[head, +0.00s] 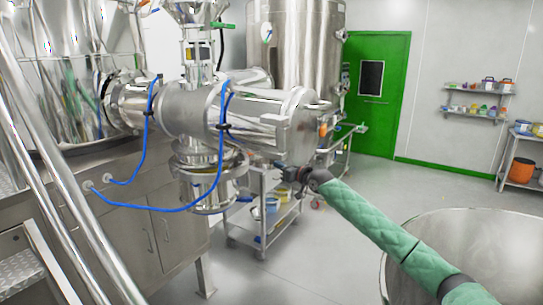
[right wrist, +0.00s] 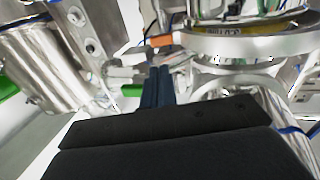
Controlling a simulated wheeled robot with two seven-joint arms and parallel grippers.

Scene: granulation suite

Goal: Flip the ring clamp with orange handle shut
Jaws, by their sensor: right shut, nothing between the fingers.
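In the right wrist view, a metal ring clamp (right wrist: 215,45) curves around a round steel fitting at the upper right. Its short orange handle (right wrist: 160,40) sticks out to the left from the end of the band. My right gripper (right wrist: 158,70) is shut and empty, its dark fingertips just below the handle in the picture; I cannot tell whether they touch. In the head view my right gripper (head: 285,172) is small, beside the steel valve body below the horizontal cylinder. The orange handle cannot be made out clearly there. My left gripper is not in view.
A horizontal steel cylinder (head: 258,135) is just above and left of my right gripper. Blue hoses (head: 150,209) loop at the left. A wheeled steel cart (head: 270,222) stands behind. A large round steel vessel (head: 465,225) is at lower right. The floor between is clear.

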